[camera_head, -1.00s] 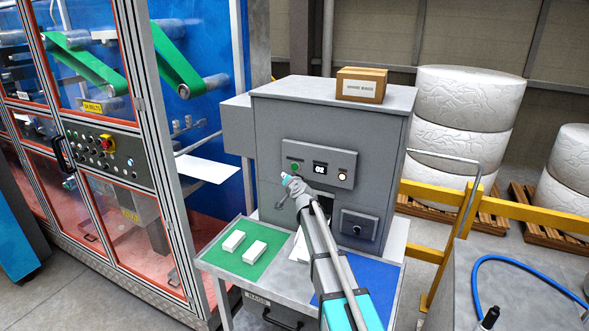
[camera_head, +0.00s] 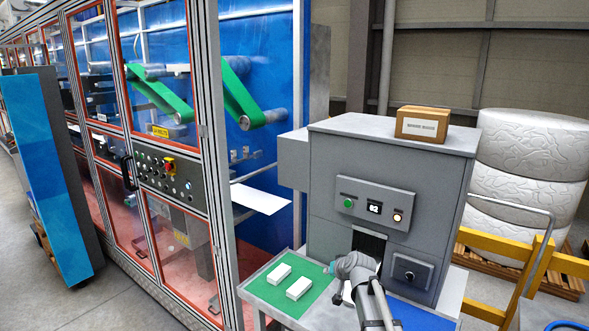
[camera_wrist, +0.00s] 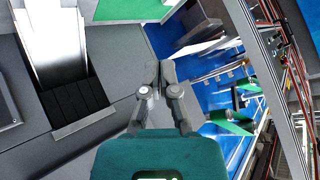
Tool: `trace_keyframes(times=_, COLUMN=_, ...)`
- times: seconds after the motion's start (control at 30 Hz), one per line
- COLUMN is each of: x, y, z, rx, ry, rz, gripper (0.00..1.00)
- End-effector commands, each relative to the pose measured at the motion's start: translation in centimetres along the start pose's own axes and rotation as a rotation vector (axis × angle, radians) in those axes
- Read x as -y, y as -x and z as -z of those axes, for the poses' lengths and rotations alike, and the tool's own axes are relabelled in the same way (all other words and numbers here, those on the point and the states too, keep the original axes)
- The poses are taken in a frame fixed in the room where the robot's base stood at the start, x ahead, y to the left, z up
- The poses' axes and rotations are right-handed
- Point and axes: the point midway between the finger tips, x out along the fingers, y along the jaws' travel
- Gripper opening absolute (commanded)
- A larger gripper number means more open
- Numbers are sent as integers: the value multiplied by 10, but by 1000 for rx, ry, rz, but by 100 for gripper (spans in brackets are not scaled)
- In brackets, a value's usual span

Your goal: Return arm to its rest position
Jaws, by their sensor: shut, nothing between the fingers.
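My gripper (camera_wrist: 160,75) shows in the wrist view with its two fingers together and nothing between them. It is in front of the grey machine, apart from any loose item. In the head view my arm reaches up from the bottom edge to a wrist joint in front of the opening of the grey machine (camera_head: 330,215). My fingers are not clearly seen there.
A green mat (camera_head: 262,292) with two white blocks (camera_head: 299,288) lies left of my arm, and a blue mat (camera_head: 425,316) right of it. A cardboard box (camera_head: 422,124) sits on the grey machine. A glazed line (camera_head: 175,205) stands at left, a yellow rail (camera_head: 500,245) at right.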

Motion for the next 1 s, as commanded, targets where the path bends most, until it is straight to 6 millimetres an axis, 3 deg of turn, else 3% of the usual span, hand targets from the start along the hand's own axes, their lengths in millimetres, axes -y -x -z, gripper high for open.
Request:
trace_keyframes(times=0.03, x=-3, y=9, z=-30, rx=64, ry=15, rz=-22, gripper=0)
trace_keyframes(times=0.3, x=-30, y=61, z=-150, rx=424, ry=63, rz=-189, gripper=0)
trace_keyframes(times=0.5, x=-50, y=106, z=-215, rx=636, ry=61, rz=-328, gripper=0)
trace_keyframes(times=0.7, x=-60, y=131, z=-242, rx=736, ry=52, rz=-404, gripper=0)
trace_keyframes(times=1.0, x=-61, y=134, z=-243, rx=750, ry=50, rz=-414, gripper=0)
